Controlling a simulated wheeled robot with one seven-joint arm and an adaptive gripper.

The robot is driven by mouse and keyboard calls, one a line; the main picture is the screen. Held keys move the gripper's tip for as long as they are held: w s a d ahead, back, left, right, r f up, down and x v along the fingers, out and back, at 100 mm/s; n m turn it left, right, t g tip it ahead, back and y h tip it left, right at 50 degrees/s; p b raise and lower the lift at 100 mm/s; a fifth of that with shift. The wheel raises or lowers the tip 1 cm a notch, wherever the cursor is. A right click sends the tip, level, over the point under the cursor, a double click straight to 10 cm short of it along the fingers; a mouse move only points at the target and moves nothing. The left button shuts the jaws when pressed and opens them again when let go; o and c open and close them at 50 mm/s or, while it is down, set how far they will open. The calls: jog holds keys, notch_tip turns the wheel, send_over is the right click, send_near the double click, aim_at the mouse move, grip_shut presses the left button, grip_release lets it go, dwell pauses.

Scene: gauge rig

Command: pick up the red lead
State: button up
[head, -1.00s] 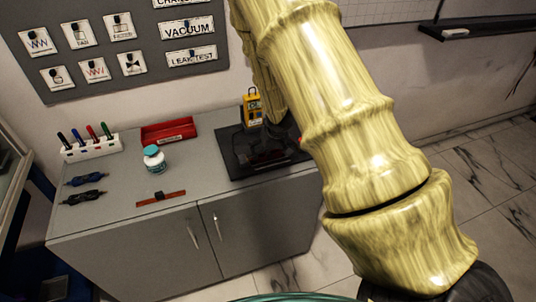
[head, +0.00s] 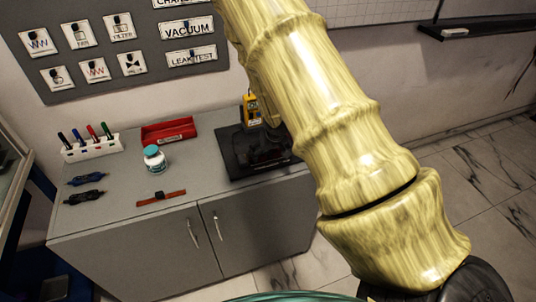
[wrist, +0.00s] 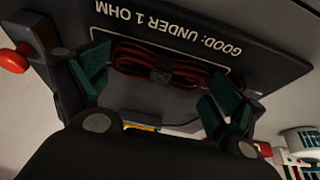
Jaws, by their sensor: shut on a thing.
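The red lead (wrist: 150,62), a coiled bundle with a dark tie at its middle, shows in the wrist view between the two green-padded fingers. My gripper (wrist: 160,88) is shut on it. The lead is over or against the black board (wrist: 265,50) lettered "GOOD: UNDER 1 OHM"; I cannot tell whether it touches. In the head view the black board (head: 240,172) lies at the cabinet's right end, and my arm and the dark shapes there hide the lead.
A yellow meter (head: 252,108) stands at the board's back. To the left on the grey cabinet (head: 120,215) are a white-capped bottle (head: 154,158), a red tray (head: 170,130), a pen rack (head: 93,148), dark coiled leads (head: 85,179) and a red-brown strip (head: 161,197).

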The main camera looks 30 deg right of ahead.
aim_at(269, 153)
jog(key=shift+r, duration=0.1)
jog(key=shift+r+b, duration=0.5)
jog(key=shift+r, duration=1.15)
jog(key=s+a+b, duration=0.2)
jog(key=s, duration=0.5)
jog(key=s+a+r+b, duration=0.1)
jog(key=s+a+b, duration=0.1)
jog(key=s, duration=0.6)
jog(key=shift+a+r+b, duration=0.3)
jog(key=shift+a+b, duration=0.1)
jog(key=shift+a, duration=0.1)
jog(key=shift+s, duration=0.1)
